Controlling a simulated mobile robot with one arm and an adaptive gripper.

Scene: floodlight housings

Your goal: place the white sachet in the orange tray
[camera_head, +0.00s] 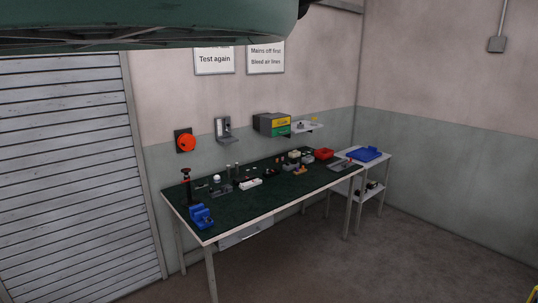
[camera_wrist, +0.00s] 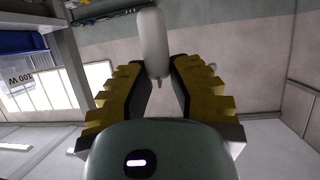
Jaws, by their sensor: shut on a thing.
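In the wrist view my gripper (camera_wrist: 159,68) has its yellow-and-black fingers closed around a pale white, elongated thing, which I take to be the white sachet (camera_wrist: 153,40). My gripper does not show in the head view.
A roller shutter (camera_head: 65,170) is at left.

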